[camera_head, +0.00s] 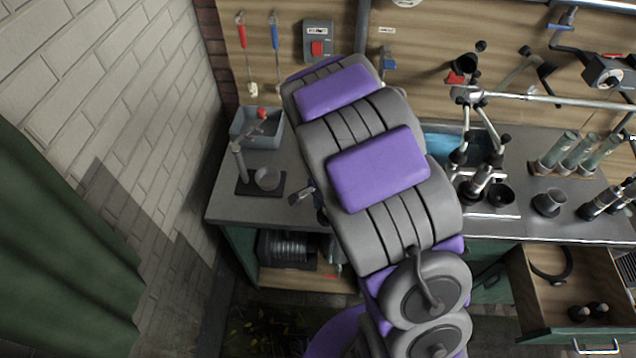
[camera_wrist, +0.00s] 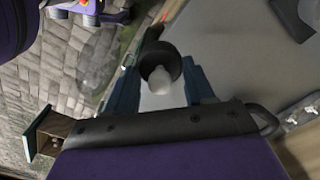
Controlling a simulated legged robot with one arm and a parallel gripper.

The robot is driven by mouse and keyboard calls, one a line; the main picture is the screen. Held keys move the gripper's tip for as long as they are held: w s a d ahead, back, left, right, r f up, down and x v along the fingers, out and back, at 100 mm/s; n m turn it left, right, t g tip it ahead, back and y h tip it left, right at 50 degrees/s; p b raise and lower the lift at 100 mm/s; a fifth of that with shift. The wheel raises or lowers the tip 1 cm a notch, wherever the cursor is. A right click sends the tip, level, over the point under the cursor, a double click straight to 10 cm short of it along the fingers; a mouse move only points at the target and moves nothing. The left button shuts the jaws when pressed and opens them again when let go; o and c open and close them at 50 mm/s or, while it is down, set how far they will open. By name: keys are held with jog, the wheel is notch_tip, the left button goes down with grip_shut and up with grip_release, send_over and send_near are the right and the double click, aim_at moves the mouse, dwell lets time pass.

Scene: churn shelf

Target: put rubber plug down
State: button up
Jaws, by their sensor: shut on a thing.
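My gripper (camera_wrist: 161,68) shows in the wrist view with its two blue fingers on either side of a dark, round, rubbery piece, which looks like the rubber plug (camera_wrist: 158,54). A pale rounded part shows at its near side. The fingers are shut on it. In the head view my arm hides most of the gripper; only a small part shows beside the arm, over the left counter's front edge. The plug cannot be made out there.
The grey counter (camera_head: 226,205) holds a grey tub (camera_head: 246,128) and a stand with a small cup (camera_head: 267,178). On the right counter are a microscope-like stand (camera_head: 484,143), glass tubes (camera_head: 578,156) and a dark cup (camera_head: 549,202). An open drawer (camera_head: 520,300) juts out at right.

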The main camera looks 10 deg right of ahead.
jog(key=shift+s, duration=0.2)
jog(key=w+r+n, duration=0.4)
jog(key=w+n, duration=0.2)
jog(key=shift+w+a+r+n, duration=0.15)
jog(key=shift+a+r+n, duration=0.15)
jog(key=shift+a+r, duration=0.1)
jog(key=w+r+n, duration=0.2)
jog(key=w+d+r+n, duration=0.1)
jog(key=r+n, duration=0.1)
jog(key=n, duration=0.1)
jog(key=shift+w+r, duration=0.35)
jog(key=shift+r, duration=0.05)
jog(key=shift+w+d+r+n, duration=0.15)
jog(key=shift+d+r+n, duration=0.1)
jog(key=shift+n, duration=0.25)
